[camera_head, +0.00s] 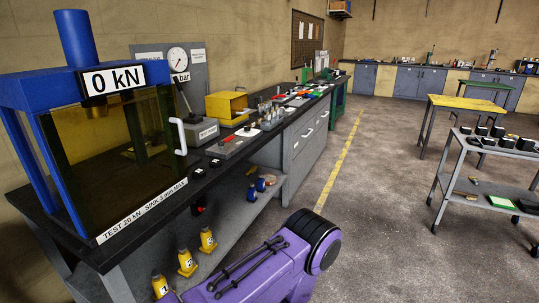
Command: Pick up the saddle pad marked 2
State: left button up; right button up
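I see no pad whose mark I can read as 2. Several small dark blocks (481,131) stand on the top shelf of a grey trolley at the right; any marks on them are too small to read. Two small black pieces with pale marks, one of them here (215,163), lie on the near bench; I cannot tell whether they are saddle pads. Several yellow bottle-shaped pieces with number labels, one of them here (187,263), stand low beside the bench. Neither of my grippers is in view.
A blue press (75,40) with a "0 kN" sign stands on the dark bench (95,252). The grey trolley (500,148) and a yellow-topped table (470,104) stand right. The floor between is clear.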

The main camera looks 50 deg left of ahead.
aim_at(217, 163)
jog(key=u, duration=0.1)
jog(key=i, duration=1.2)
jog(key=u, duration=1.1)
jog(key=i, duration=0.75)
jog(key=u, duration=0.95)
